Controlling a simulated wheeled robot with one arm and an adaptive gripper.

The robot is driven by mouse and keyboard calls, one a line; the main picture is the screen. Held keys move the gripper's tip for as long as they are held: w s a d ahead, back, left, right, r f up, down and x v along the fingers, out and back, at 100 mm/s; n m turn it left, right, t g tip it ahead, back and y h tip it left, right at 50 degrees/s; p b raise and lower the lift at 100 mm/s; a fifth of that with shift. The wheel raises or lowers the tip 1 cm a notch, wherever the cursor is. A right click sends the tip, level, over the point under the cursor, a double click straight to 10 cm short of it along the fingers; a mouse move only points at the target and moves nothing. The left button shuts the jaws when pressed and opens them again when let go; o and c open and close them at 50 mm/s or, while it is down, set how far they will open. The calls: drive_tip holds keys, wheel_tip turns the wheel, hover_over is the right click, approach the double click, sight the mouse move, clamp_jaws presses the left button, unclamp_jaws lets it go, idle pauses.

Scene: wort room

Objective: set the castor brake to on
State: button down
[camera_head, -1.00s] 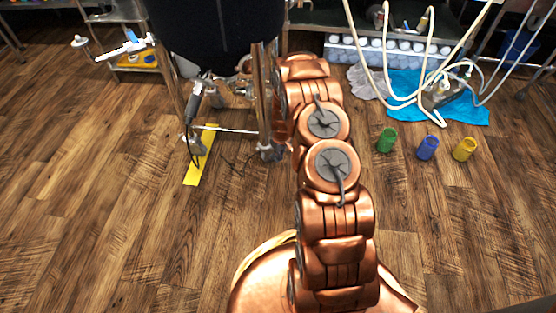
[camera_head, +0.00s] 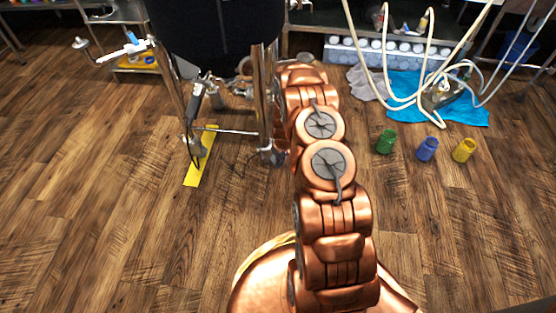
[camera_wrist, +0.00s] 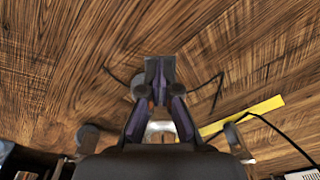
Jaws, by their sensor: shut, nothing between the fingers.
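A dark vessel (camera_head: 215,30) stands on metal legs with castors. A left castor (camera_head: 193,147) stands at the yellow floor strip (camera_head: 200,165), and a right castor (camera_head: 271,156) stands just left of my arm. I cannot make out a brake lever or its setting. My gripper (camera_wrist: 160,72) is shut and empty in the wrist view, with its fingertips together above the wood floor. A pale shiny part shows between the finger bases; I cannot tell what it is. In the head view my gripper is hidden or not distinguishable among the legs and arm links.
A metal crossbar (camera_head: 235,131) joins the legs low down. Green (camera_head: 385,141), blue (camera_head: 426,149) and yellow (camera_head: 464,150) bottles stand on the floor at right, near a blue cloth (camera_head: 465,109) and hoses. Dark cables lie near the strip. Floor at lower left is clear.

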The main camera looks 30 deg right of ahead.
drive_tip(key=shift+s+d+r, duration=0.1)
drive_tip(key=shift+s+r, duration=0.1)
drive_tip(key=shift+s, duration=0.4)
drive_tip(key=shift+s+r, duration=0.2)
drive_tip(key=shift+s, duration=0.4)
drive_tip(key=shift+r, duration=0.1)
wheel_tip(320, 180, up, 12)
drive_tip(key=s, duration=0.1)
idle(0.4)
